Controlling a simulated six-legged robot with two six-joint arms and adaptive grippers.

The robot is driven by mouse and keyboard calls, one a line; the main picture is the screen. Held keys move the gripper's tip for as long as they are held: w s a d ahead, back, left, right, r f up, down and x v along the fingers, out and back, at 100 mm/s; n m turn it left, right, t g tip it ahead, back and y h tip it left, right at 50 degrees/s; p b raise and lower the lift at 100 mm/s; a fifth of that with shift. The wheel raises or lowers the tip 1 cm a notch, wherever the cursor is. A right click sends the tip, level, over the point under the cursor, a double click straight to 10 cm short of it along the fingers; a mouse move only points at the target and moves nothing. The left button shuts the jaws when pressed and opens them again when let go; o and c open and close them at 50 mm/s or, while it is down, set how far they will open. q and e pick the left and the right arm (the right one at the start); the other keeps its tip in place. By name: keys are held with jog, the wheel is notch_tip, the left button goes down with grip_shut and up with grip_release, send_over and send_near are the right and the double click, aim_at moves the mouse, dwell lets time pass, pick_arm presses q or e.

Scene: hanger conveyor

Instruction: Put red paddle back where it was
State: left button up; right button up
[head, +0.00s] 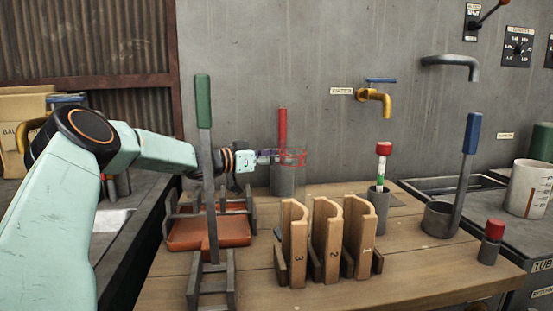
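A long red handle (282,126), which looks like the red paddle, stands upright at the back of the wooden table. Its lower end meets a grey cylindrical cup (283,181), and anything inside the cup is hidden. My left gripper (284,157) reaches in from the left and is level with the handle's lower part, just above the cup rim. Its thin fingers overlap the handle in the head view. They are too small to show whether they grip it or only lie around it. My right gripper is not in view.
A green-handled paddle (204,102) stands front left by a reddish tray (207,237) in a metal rack. Numbered wooden holders (328,240) stand mid-table. A red-topped stick (384,150) and a blue-handled ladle (471,135) stand to the right.

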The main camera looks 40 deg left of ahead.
pick_arm(q)
jog(key=shift+s+d+r, duration=0.1)
jog(key=shift+r, duration=0.05)
jog(key=shift+f+b, duration=0.25)
jog(key=shift+b, duration=0.1)
jog(key=o, duration=1.2)
jog(key=shift+r, duration=0.1)
